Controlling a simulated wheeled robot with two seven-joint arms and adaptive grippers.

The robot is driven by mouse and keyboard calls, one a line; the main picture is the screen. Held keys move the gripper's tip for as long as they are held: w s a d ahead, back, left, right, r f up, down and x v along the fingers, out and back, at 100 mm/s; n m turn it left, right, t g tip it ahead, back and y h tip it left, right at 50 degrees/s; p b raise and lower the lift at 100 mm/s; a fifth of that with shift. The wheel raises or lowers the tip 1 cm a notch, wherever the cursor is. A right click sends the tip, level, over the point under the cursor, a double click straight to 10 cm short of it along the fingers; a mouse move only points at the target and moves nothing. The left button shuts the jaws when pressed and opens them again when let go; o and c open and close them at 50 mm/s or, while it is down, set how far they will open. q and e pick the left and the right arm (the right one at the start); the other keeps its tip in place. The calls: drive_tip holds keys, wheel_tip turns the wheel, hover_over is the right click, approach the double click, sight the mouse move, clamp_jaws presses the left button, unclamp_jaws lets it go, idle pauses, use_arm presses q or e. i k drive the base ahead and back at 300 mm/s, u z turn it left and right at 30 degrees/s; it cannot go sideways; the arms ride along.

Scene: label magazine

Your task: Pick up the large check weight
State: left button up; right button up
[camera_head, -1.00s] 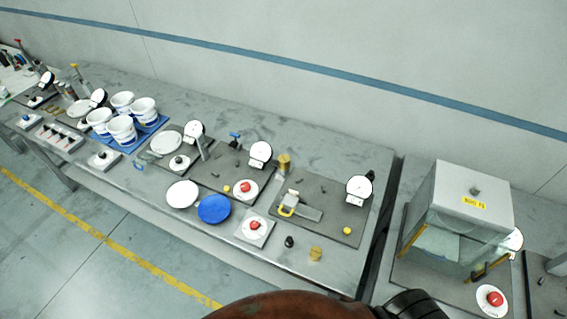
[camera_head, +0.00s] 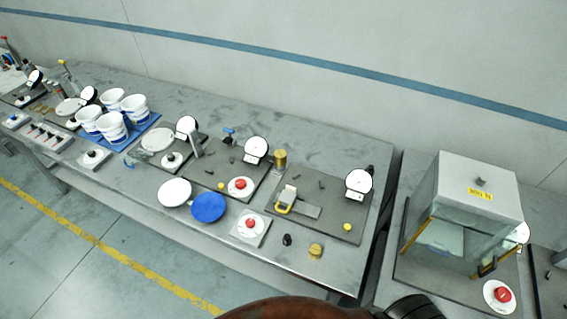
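A shorter brass weight (camera_head: 315,251) stands near the table's front edge, beside a small black knob-like piece (camera_head: 287,239). No label is readable on either, so I cannot be sure which is the large check weight. Neither gripper shows in the head view. Only a brown and black part of my own arm shows at the bottom edge.
A blue disc (camera_head: 208,207) and white disc (camera_head: 174,193) lie left of a red-button box (camera_head: 250,227). A glass-sided cabinet (camera_head: 466,215) stands on the right table. The table's back strip is mostly clear.

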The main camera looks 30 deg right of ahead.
sight(280, 155)
drive_tip(key=z, duration=0.1)
drive_tip(key=k, duration=0.45)
drive_tip(key=u, duration=0.75)
drive_tip(key=i, duration=1.65)
drive_tip(key=z, duration=0.5)
